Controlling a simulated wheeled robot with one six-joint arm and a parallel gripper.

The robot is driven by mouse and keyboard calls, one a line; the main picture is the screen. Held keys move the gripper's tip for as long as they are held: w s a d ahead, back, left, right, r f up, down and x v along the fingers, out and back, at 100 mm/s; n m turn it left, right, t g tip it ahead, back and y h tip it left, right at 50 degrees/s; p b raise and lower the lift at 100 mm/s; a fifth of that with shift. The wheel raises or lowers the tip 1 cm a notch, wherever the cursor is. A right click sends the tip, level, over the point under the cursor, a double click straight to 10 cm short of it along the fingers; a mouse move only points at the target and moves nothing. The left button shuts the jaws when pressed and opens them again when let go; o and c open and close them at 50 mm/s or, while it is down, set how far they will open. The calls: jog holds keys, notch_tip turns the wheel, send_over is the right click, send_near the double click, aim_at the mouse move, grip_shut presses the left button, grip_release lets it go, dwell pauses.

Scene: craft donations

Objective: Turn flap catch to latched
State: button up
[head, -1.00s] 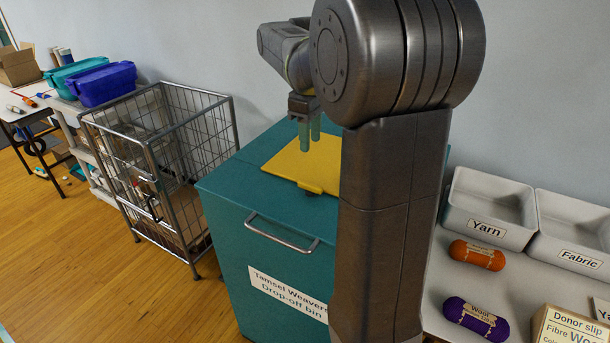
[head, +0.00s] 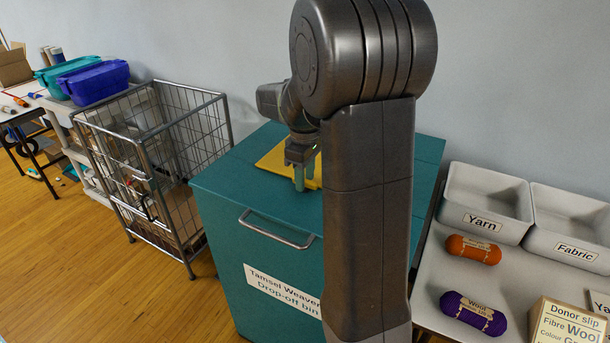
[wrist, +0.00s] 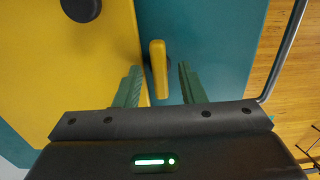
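The flap catch (wrist: 158,68) is a small yellow lever on the teal drop-off bin (head: 240,195), just beside the edge of the yellow flap (wrist: 75,75). In the wrist view the lever lies roughly along that edge. My gripper (wrist: 159,70) is open, with one green finger on each side of the lever and gaps visible on both sides. In the head view my gripper (head: 304,187) is low over the bin top by the flap (head: 272,163); the catch is not clear there, behind my fingers and arm.
A dark round knob (wrist: 81,8) is on the flap. The bin has a front handle (head: 275,230). A wire cage cart (head: 160,150) stands left. A table with yarn and fabric trays (head: 485,205), wool rolls (head: 473,312) and a donor slip box (head: 565,325) is on the right.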

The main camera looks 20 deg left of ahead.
grip_shut()
jog(key=shift+r+m, duration=0.1)
jog(key=shift+m, duration=0.3)
jog(key=m+p, duration=0.1)
jog(key=m, duration=0.1)
jog(key=shift+m+p, duration=0.4)
jog(key=m+p, duration=0.2)
jog(key=m, duration=0.3)
jog(key=m+p, duration=0.1)
jog(key=m, duration=0.4)
jog(key=shift+m+p, duration=0.35)
jog(key=shift+m, duration=1.85)
